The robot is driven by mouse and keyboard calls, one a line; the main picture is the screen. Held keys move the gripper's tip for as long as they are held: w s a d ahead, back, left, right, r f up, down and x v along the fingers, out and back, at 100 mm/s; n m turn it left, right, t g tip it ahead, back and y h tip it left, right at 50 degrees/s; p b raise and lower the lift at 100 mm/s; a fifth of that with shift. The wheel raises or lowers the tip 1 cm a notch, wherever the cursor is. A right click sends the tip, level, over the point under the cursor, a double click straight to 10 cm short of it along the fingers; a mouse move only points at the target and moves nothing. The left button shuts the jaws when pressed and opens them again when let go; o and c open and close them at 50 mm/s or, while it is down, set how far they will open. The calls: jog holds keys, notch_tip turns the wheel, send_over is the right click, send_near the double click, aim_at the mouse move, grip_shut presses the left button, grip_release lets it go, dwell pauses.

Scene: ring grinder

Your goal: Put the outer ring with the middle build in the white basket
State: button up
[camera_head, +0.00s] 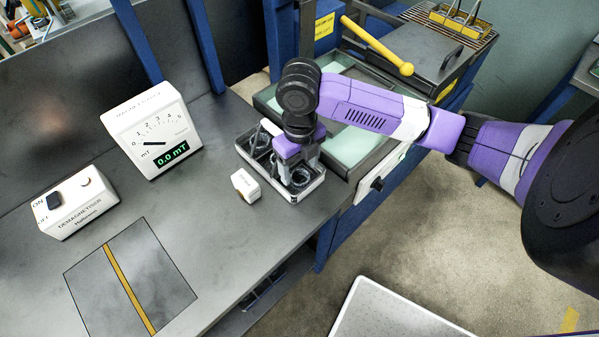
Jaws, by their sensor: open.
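My gripper (298,167) reaches down over the right part of a small metal tray (313,190) on the grey bench. Its jaws are open around or just above a dark ring (300,179); I cannot tell whether they touch it. More dark ring-like parts (261,143) lie in the tray's left part, partly hidden by my gripper. I cannot tell the build of any ring at this size. A white-rimmed, grey-topped object (390,312) is cut off at the bottom edge; I cannot tell whether it is the white basket.
A small white labelled block (245,185) stands left of the tray. A magnetometer (152,130) reading 0.0 mT and a demagnetiser (75,203) stand farther left. A machine with a yellow handle (378,46) is behind. The bench front is mostly clear.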

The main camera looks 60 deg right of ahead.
notch_tip(320, 180, up, 9)
jog(key=b, duration=0.1)
dwell(0.7)
